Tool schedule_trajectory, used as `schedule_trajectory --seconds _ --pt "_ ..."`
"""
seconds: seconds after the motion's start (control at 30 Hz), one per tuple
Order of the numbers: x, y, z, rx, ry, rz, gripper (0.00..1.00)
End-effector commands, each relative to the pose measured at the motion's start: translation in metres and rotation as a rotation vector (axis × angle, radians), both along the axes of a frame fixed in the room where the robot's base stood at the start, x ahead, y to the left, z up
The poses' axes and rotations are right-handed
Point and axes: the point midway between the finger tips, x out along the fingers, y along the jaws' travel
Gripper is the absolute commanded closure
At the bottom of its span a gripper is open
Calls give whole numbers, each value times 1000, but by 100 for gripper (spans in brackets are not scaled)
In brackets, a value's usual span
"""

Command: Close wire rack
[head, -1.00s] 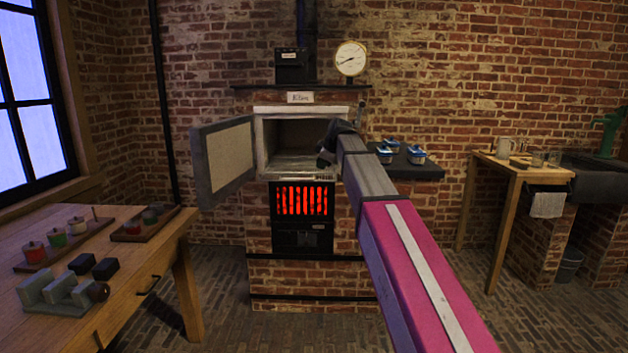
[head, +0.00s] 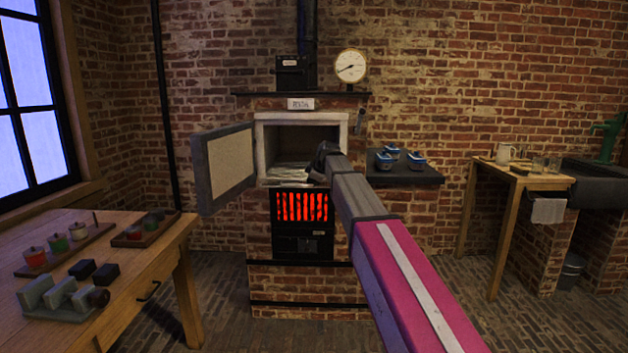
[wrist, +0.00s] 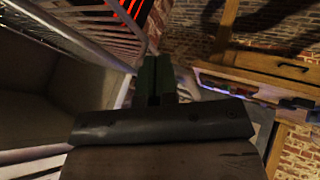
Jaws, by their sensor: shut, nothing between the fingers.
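The wire rack (head: 287,171) lies low in the open mouth of the kiln (head: 300,135). In the wrist view its thin metal bars (wrist: 85,24) run across the upper left, with the red grate glow seen past them. My gripper (head: 317,176) is at the right front of the kiln mouth, at about rack height. In the wrist view its shut, empty fingers (wrist: 155,80) are close to the rack's edge; I cannot tell if they touch. My arm hides the right part of the rack in the head view.
The kiln door (head: 224,165) stands open to the left. The glowing grate (head: 302,206) is below the mouth. A dark shelf (head: 410,176) with blue-lidded jars is on the right. A wooden bench (head: 150,245) stands at left. The floor between is clear.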

Motion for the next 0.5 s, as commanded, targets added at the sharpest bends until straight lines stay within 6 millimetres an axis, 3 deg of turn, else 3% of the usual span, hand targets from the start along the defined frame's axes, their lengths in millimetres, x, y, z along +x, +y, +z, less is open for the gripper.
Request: schedule_trajectory --seconds 0.37,0.5 --pt "2 0 -1 0 0 0 100" --pt "15 0 0 -1 0 0 100"
